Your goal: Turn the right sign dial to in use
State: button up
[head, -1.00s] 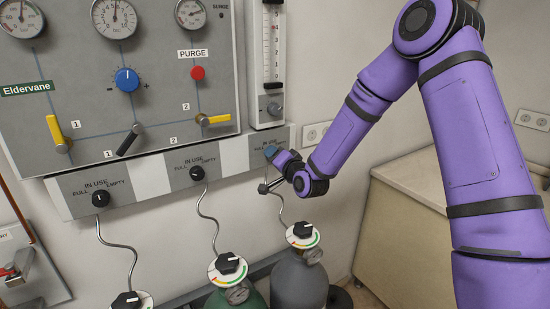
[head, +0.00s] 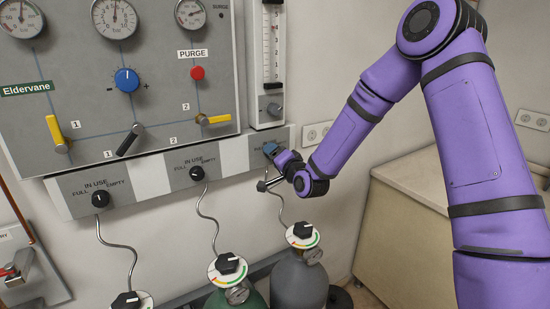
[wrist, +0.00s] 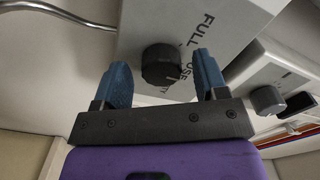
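The right sign dial (wrist: 161,65) is a black ribbed knob on a grey plate lettered FULL, IN USE and EMPTY, partly covered in the wrist view. My gripper (wrist: 163,75) is open, with one blue finger on each side of the dial and a visible gap to each. In the head view my gripper (head: 272,150) is at the right sign plate (head: 258,143) and hides its dial and part of the lettering. Which way the dial points is not clear.
The middle sign dial (head: 197,173) and left sign dial (head: 100,199) sit on the same strip. A grey gas cylinder (head: 300,278) with a hose stands below my gripper. The valve panel (head: 100,90) is above, and a counter (head: 410,190) is at the right.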

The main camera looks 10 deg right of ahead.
jog(key=shift+s, duration=0.1)
jog(key=v, duration=1)
jog(key=shift+s, duration=0.3)
jog(key=shift+d+r, duration=0.1)
jog(key=shift+r, duration=0.05)
jog(key=s+d+r+n+g+h, duration=0.5)
jog(key=s+r+n+g, duration=0.15)
jog(key=s+r, duration=0.5)
jog(key=s+d+r+n+g, duration=0.1)
jog(key=s+r+g, duration=0.1)
jog(key=s, duration=0.9)
jog(key=s+d+r+n+g, duration=0.1)
jog(key=s+d+r+g, duration=0.1)
jog(key=s, duration=0.9)
notch_tip(320, 180, up, 2)
jog(key=shift+s+d+r+g+h, duration=0.2)
jog(key=shift+d+g+h, duration=0.1)
jog(key=shift+g, duration=0.35)
